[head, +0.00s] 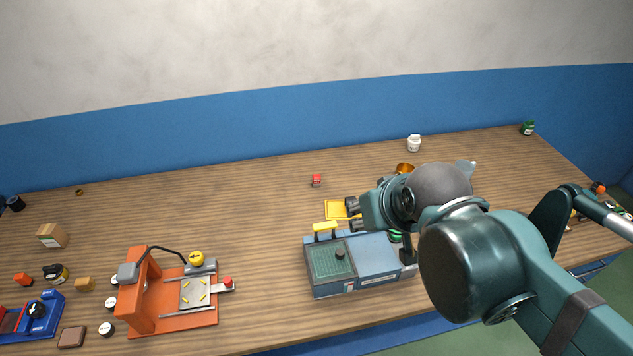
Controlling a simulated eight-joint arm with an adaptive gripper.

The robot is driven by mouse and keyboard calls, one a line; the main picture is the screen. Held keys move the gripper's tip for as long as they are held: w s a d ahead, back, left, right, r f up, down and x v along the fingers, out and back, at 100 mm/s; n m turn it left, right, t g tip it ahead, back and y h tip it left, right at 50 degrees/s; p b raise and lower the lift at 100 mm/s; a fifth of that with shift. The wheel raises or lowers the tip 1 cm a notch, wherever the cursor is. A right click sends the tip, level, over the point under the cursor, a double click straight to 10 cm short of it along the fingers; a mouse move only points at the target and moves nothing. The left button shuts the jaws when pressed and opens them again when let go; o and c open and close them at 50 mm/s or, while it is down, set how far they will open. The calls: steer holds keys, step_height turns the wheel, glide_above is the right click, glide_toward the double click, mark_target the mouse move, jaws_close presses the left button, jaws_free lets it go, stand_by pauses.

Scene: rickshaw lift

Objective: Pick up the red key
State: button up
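A small red item (316,181) lies alone on the wooden table behind the middle; it may be the red key, but it is too small to make out its shape. My gripper (354,214) is over the table, nearer the front and to the right of that item, pointing left. Its two dark fingertips look apart, with nothing seen between them. My arm hides part of the table on the right.
A yellow tray (335,209) lies by my fingertips, behind a blue-grey machine (331,262). An orange machine (140,306) with a red knob (227,282) stands front left. A white jar (414,143) stands at the back. The table around the red item is clear.

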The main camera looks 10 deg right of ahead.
steer(key=w, duration=0.1)
steer(key=n+g, duration=0.7)
steer(key=n, duration=0.9)
glide_above(317, 176)
step_height(317, 176, down, 25)
steer(key=shift+s+a+r, duration=0.1)
steer(key=shift+w+f, duration=0.2)
steer(key=shift+f, duration=0.35)
steer(key=shift+f, duration=1.25)
